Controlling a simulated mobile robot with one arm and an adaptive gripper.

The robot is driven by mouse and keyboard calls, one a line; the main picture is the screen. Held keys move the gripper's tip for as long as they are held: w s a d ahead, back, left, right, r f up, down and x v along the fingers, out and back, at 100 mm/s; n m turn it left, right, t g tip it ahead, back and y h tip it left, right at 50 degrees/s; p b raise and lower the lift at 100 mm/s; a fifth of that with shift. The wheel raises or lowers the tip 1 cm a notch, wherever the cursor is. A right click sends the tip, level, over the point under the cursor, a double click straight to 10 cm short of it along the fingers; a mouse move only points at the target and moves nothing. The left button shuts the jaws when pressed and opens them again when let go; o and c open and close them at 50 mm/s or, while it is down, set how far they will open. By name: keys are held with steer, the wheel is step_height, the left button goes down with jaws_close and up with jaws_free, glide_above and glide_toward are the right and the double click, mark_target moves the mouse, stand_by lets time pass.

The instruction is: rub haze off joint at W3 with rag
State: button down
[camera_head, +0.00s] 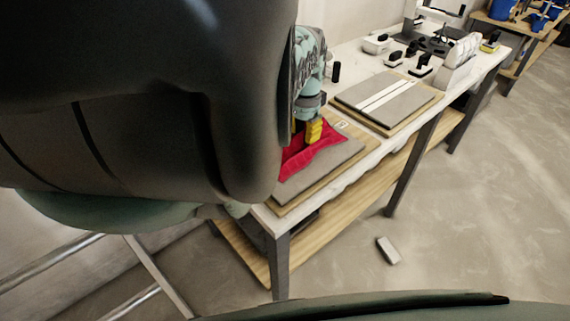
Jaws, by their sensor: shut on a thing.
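A red rag (322,140) lies spread and crumpled on the grey tile of the near tile board (330,168). My gripper (313,132), with yellow at its tip, points down onto the rag and is shut on it. The rag touches the tile top. My dark arm link covers the left part of the rag and board, so the joint under them is hidden. A small white label (343,125) shows at the board's far edge, but I cannot read it.
A second tile board (418,101) with pale stripes lies farther along the white bench (375,138). Several small black-and-white tools (422,66) and a white rack (459,68) stand beyond it. A small grey block (388,250) lies on the floor.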

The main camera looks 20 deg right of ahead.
steer(key=shift+d+f+b, duration=0.25)
steer(key=shift+d+b, duration=0.15)
steer(key=shift+b, duration=0.6)
steer(key=shift+w+d+r+b, duration=0.15)
steer(key=shift+d+b, duration=0.4)
steer(key=shift+b, duration=1.05)
steer(key=shift+d, duration=0.1)
steer(key=shift+w+d+r+b, duration=0.25)
steer(key=shift+w+d, duration=0.3)
steer(key=shift+d, duration=0.3)
steer(key=shift+f, duration=0.15)
steer(key=shift+d, duration=0.1)
